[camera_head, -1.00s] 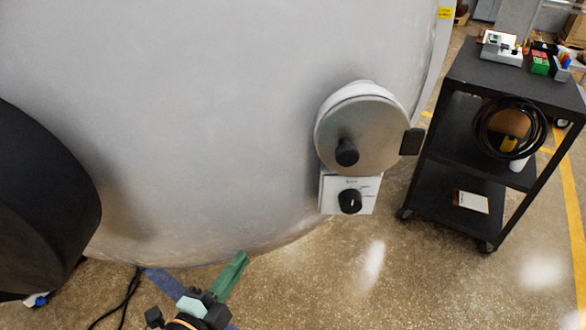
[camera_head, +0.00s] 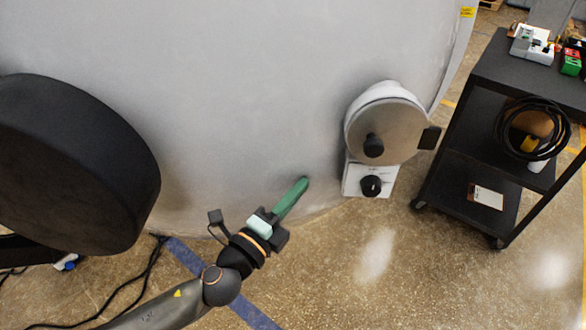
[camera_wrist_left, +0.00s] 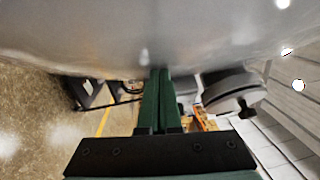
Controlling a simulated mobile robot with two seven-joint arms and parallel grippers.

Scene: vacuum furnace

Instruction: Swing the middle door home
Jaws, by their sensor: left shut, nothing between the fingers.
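A small round grey door (camera_head: 408,118) with a black knob (camera_head: 373,146) sits on the right part of the big grey furnace wall (camera_head: 250,80). A white rim (camera_head: 380,92) shows behind its upper edge, and a black block is at its right edge. In the left wrist view the round door (camera_wrist_left: 226,92) is right of the fingers and looks offset from its mount; the size of any gap is unclear. My left gripper (camera_head: 304,182), with green fingers, is shut and empty, left of and below the door, apart from it. Its fingers also show in the wrist view (camera_wrist_left: 158,75).
A white panel with a black dial (camera_head: 371,186) is just below the door. A black cart (camera_head: 470,160) with coiled cable stands to the right. A large black round body (camera_head: 75,165) bulges at the left. Open floor (camera_head: 370,270) lies in front.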

